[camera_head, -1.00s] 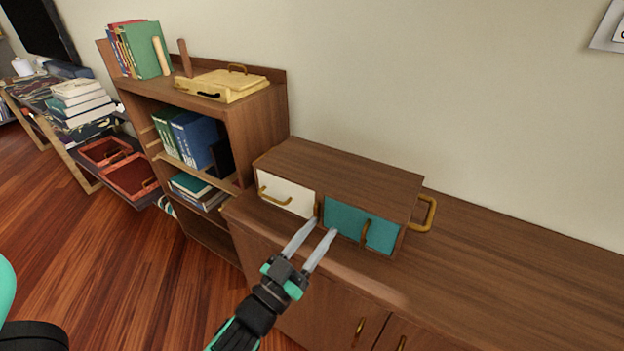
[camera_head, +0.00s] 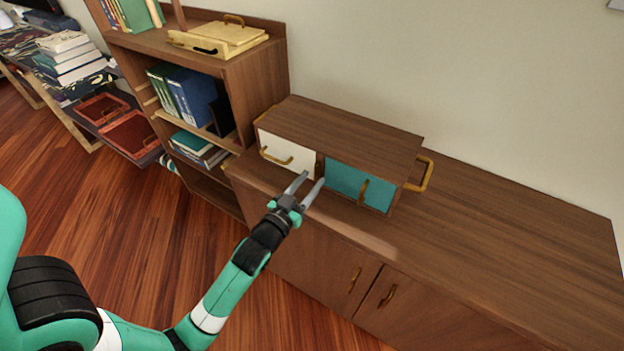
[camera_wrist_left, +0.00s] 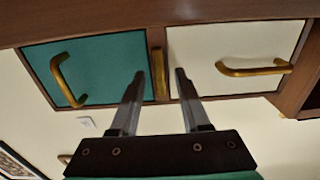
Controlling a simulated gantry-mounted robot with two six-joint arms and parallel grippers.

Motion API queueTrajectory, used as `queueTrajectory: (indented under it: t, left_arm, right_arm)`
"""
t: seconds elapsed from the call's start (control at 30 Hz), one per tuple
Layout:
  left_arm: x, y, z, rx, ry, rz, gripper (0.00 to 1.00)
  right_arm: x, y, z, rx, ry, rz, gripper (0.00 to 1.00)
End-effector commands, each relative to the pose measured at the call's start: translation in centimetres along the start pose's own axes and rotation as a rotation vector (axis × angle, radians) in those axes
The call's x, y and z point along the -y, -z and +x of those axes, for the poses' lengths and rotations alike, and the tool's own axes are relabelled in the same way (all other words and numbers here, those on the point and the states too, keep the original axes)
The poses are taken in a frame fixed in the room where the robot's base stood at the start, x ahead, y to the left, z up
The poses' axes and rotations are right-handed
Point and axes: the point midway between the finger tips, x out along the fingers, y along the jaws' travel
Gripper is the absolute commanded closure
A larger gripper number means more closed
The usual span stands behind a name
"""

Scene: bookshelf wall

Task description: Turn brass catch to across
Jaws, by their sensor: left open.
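The brass catch (camera_wrist_left: 157,75) is a short upright bar on the divider between a teal drawer front (camera_wrist_left: 95,72) and a cream drawer front (camera_wrist_left: 235,60) of a small wooden cabinet. In the head view the catch (camera_head: 319,164) is small, just beyond the fingertips. My left gripper (camera_head: 314,177) is open and empty in front of the divider. In the left wrist view its fingers (camera_wrist_left: 160,74) lie on either side of the catch, which stands along the divider. Whether they touch it, I cannot tell. My right gripper is not in view.
The teal drawer has a brass handle (camera_head: 363,190), and so does the cream one (camera_head: 276,157). A larger brass handle (camera_head: 426,174) sticks out of the cabinet's right side. A bookcase (camera_head: 262,75) stands to the left. The countertop (camera_head: 500,240) is bare to the right.

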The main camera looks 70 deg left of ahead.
Motion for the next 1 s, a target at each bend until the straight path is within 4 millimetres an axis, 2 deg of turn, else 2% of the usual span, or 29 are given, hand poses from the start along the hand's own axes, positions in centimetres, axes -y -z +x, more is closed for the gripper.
queueTrajectory:
  t: [0.1, 0.37, 0.47, 0.63, 1.0]
  left_arm:
    - [0.01, -0.04, 1.08, -0.001, 0.000, 0.000, 0.54]
    - [-0.01, 0.01, 1.32, 0.000, -0.001, 0.000, 0.54]
    - [-0.02, 0.01, 1.31, 0.000, -0.001, 0.000, 0.68]
    - [-0.02, 0.01, 1.29, 0.000, -0.001, 0.000, 0.99]
    - [-0.02, 0.04, 1.28, 0.000, -0.001, 0.004, 1.00]
  right_arm:
    - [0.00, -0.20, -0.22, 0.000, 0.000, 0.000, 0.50]
    - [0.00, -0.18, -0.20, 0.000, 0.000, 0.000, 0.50]
    - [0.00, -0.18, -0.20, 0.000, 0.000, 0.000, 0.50]
    - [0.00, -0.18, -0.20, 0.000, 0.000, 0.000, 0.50]
    - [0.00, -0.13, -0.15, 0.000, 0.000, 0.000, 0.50]
